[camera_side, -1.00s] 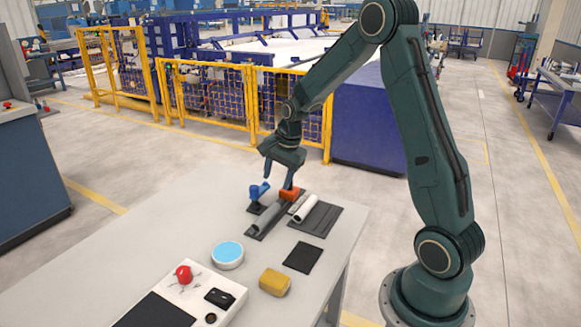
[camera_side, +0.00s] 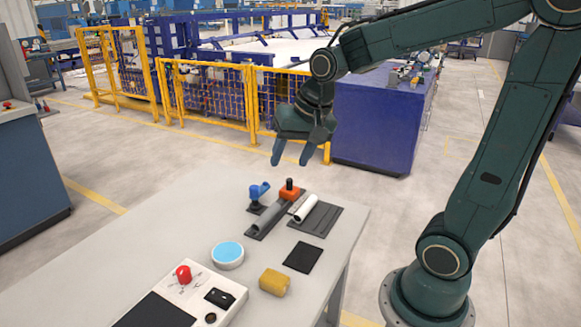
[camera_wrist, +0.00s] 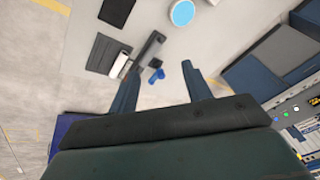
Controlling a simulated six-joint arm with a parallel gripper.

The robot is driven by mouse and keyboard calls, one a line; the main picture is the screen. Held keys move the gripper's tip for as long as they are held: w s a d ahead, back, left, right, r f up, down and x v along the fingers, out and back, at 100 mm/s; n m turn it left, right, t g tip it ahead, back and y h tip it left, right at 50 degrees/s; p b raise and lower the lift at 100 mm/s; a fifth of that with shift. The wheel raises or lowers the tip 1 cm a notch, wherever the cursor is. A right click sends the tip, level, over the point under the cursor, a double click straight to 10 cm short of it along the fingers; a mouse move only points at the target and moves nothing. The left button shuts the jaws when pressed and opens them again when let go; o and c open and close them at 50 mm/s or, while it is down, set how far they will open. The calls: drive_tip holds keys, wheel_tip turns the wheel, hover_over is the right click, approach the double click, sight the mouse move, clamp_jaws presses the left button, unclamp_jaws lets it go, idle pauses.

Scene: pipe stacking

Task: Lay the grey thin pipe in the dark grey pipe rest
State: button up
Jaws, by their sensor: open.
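The grey thin pipe (camera_side: 268,217) lies lengthwise along the narrow dark grey pipe rest (camera_side: 251,236) on the table. It looks level; how deep it sits cannot be told. Both also show small in the wrist view, the pipe (camera_wrist: 148,50) running towards my gripper. My gripper (camera_side: 291,161) is open and empty, fingers down, well above the far end of the rest and touching nothing. Its two fingers also show in the wrist view (camera_wrist: 160,68).
An orange piece with a dark knob (camera_side: 289,190) stands at the rest's far end, a blue fitting (camera_side: 257,193) left of it. A white pipe (camera_side: 304,208) lies on a dark plate (camera_side: 320,222) to the right. A yellow block (camera_side: 275,282) and blue-topped disc (camera_side: 228,254) are nearer.

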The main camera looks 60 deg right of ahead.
drive_tip(key=s+a+r+n, duration=0.1)
drive_tip(key=s+a+n, duration=0.1)
drive_tip(key=s+n, duration=0.2)
drive_tip(key=s+a+r+n+t, duration=0.1)
drive_tip(key=s+a+n, duration=0.2)
drive_tip(key=s, duration=0.7)
drive_tip(key=shift+a+r+n, duration=0.2)
drive_tip(key=shift+a+n, duration=0.15)
drive_tip(key=shift+n, duration=0.25)
